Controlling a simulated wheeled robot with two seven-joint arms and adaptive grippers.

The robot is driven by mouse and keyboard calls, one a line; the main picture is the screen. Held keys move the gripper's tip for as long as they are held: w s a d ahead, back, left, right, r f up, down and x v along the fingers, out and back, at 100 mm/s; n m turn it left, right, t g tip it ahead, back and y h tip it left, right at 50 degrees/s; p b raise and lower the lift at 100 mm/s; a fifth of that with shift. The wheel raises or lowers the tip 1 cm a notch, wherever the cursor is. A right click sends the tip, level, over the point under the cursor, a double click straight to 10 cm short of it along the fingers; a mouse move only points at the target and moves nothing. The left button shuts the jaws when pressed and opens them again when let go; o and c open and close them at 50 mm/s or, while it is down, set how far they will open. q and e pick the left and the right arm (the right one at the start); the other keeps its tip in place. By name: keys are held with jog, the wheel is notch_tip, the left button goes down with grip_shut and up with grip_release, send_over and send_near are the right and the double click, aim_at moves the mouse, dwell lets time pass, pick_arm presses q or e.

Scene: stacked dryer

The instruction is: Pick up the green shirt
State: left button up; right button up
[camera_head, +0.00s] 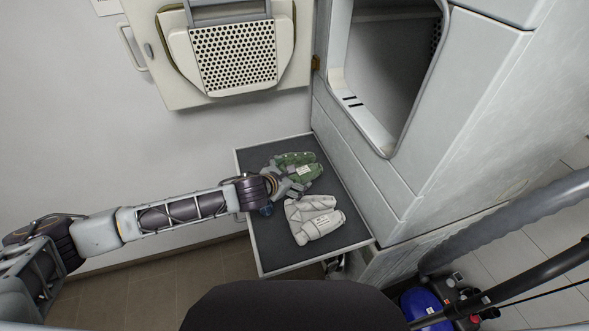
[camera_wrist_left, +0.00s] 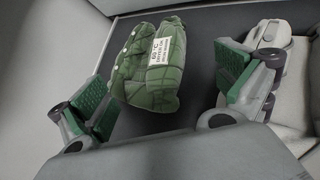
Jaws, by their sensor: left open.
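The green shirt (camera_head: 304,165) lies folded at the back of the dark shelf (camera_head: 290,255) in the head view. In the left wrist view the green shirt (camera_wrist_left: 150,70) shows a white printed label. My left gripper (camera_head: 287,188) is at the near side of the shirt and covers part of it. In the left wrist view the left gripper (camera_wrist_left: 163,85) is open, with one green-padded finger on each side of the shirt. Nothing is held. I cannot tell whether a finger touches the shirt. My right gripper is not in view.
A folded white shirt (camera_head: 318,220) lies next to the green one, close to a gripper finger. The dryer (camera_head: 375,170) stands right of the shelf, its drum opening (camera_head: 395,60) above. The dryer's open door (camera_head: 235,55) hangs at the upper left. A blue machine (camera_head: 425,308) stands at lower right.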

aim_at(301, 170)
pick_arm(q)
jog(key=shift+x, duration=2.1)
jog(key=shift+w, duration=0.15)
jog(key=shift+p+x, duration=0.3)
jog(key=shift+x, duration=2.2)
jog(key=shift+d+r, duration=0.1)
jog(key=shift+r, duration=0.05)
